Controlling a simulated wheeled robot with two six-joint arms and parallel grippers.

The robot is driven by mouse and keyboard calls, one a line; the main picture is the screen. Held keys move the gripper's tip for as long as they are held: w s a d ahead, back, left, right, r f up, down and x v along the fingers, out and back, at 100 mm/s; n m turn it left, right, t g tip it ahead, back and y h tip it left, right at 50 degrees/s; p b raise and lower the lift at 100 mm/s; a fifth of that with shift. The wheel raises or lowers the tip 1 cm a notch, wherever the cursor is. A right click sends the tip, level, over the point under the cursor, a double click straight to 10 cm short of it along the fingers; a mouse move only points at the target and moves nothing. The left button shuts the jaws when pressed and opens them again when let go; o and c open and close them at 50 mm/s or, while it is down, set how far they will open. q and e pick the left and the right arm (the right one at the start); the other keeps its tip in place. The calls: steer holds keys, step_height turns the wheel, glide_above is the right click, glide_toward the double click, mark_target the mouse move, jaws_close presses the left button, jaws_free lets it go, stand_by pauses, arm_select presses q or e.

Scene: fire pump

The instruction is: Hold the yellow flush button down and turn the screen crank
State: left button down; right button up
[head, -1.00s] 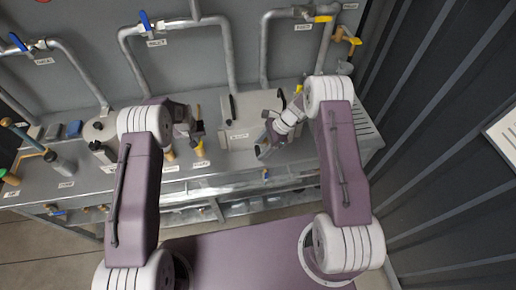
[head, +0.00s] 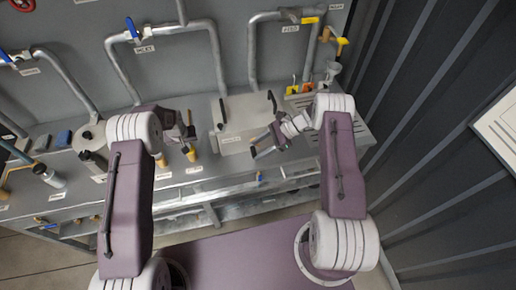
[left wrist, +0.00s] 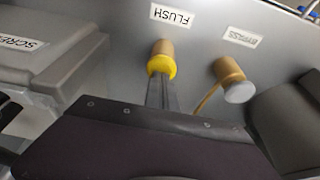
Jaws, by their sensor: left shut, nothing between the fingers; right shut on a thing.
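The flush button (left wrist: 162,66) is a yellow cap on a brass post, under the FLUSH label in the left wrist view. My left gripper (left wrist: 162,92) is shut and empty, its fingertips against the yellow cap; I cannot tell how far it is pressed. In the head view the left gripper (head: 187,136) is above the brass post (head: 191,154). My right gripper (head: 260,149) is shut at the front right of the grey screen box (head: 243,107). What it grips, apparently the screen crank, is hidden by the fingers.
The brass bypass post (left wrist: 235,82) with a grey cap stands beside the flush post. Two black handles, left (head: 222,112) and right (head: 271,101), are on the screen box. Pipes with blue-handled valves (head: 132,28) run behind. A dark ribbed wall (head: 430,140) closes the right side.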

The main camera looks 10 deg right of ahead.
arm_select(q)
steer(key=shift+s+f, duration=0.1)
steer(key=shift+f, duration=0.05)
arm_select(e)
steer(key=shift+s+f, duration=0.25)
steer(key=shift+s, duration=0.1)
steer(key=o, duration=1.2)
arm_select(q)
steer(key=shift+s, duration=0.1)
arm_select(e)
steer(key=shift+r, duration=0.15)
arm_select(q)
steer(key=shift+s+d, duration=0.1)
steer(key=shift+r, duration=0.2)
arm_select(e)
steer(key=v, duration=1.2)
steer(key=shift+r, duration=0.1)
